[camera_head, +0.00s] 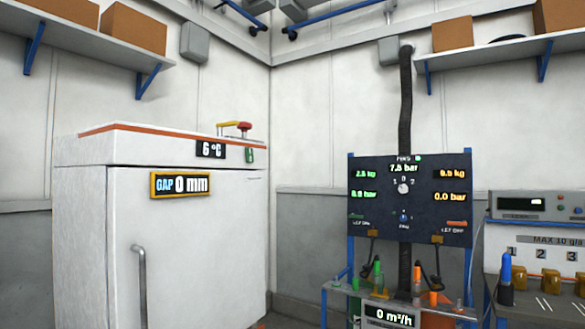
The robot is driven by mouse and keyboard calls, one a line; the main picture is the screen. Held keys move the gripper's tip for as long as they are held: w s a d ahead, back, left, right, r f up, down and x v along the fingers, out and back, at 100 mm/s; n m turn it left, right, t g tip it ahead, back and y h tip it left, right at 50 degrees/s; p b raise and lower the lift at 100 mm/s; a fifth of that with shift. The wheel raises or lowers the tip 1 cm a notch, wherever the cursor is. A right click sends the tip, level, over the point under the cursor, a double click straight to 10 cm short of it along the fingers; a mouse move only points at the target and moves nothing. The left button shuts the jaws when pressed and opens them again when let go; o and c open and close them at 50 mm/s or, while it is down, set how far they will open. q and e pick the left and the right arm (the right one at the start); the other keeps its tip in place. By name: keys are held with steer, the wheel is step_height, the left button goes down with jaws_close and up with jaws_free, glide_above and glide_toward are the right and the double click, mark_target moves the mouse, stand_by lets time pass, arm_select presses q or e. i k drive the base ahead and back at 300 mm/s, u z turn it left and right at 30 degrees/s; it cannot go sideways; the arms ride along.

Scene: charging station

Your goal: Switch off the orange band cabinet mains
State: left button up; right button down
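The white cabinet with an orange band (155,215) stands at the left. The orange band (170,133) runs along its top edge. Its door has a vertical handle (141,285) and looks closed. A "GAP 0 mm" display (181,184) is on the door, and a "6 °C" display (210,149) sits above it. A red knob on a yellow part (243,127) stands on top at the right rear corner. A small green part (250,155) is on the upper right edge. I cannot tell which part is the mains switch or its position. Neither gripper is in view.
A dark gauge panel (410,200) on a blue frame stands right of the cabinet, with a black hose (406,110) above. A bench (535,262) with a blue-handled item is at far right. Shelves (95,58) with boxes hang high on the walls.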

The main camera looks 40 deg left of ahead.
mark_target(250, 155)
steer(key=u, duration=0.15)
steer(key=i, duration=1.1)
steer(key=u, duration=1.35)
steer(key=i, duration=0.9)
steer(key=u, duration=1)
